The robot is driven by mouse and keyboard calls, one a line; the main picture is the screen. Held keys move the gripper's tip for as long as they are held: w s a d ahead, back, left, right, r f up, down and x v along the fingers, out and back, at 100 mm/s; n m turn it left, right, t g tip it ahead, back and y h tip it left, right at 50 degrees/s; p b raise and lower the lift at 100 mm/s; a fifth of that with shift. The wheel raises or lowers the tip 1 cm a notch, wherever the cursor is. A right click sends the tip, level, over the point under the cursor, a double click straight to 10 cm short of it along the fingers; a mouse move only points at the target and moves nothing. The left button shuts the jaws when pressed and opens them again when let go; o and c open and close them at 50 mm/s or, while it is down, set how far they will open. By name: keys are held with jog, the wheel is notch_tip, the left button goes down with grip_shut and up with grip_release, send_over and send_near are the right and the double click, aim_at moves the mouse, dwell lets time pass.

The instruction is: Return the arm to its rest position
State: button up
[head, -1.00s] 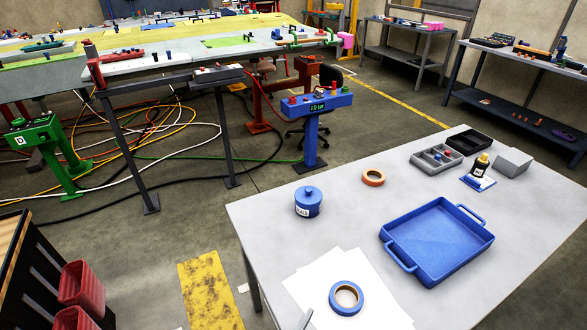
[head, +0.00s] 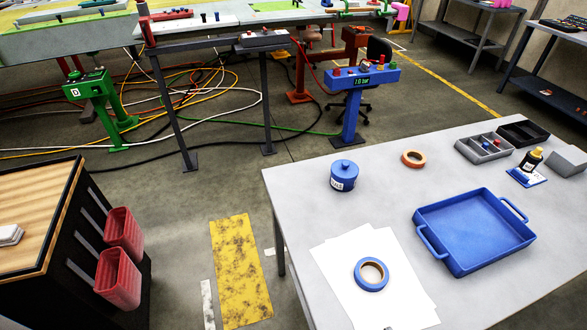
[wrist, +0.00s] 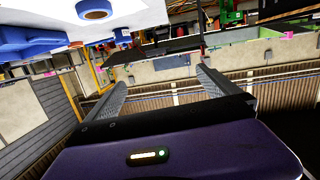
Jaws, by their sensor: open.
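My gripper (wrist: 161,80) shows in the wrist view, its two dark fingers spread well apart with nothing between them. Its view is tilted, with the white paper and blue tape roll (wrist: 95,9) at the top left, beyond the fingers and apart from them. In the head view my arm is not clearly visible; only a tiny dark tip shows at the bottom edge over the paper. The same blue tape roll (head: 371,273) lies flat on white paper (head: 345,250) on the grey table (head: 300,195).
The table also holds a blue tray (head: 475,230), a lidded blue pot (head: 343,176), an orange tape roll (head: 413,158) and a grey divided bin (head: 484,149). A wooden-topped cart (head: 35,215) with red bins (head: 122,235) stands left. Cables (head: 215,100) cross the floor behind.

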jog(key=s+d+r+m+g+h, duration=0.1)
jog(key=s+d+r+m+h, duration=0.2)
jog(key=s+d, duration=0.6)
jog(key=s+h, duration=0.1)
jog(key=s, duration=0.3)
jog(key=shift+d+r, duration=0.15)
jog(key=shift+r, duration=0.05)
jog(key=shift+s, duration=0.1)
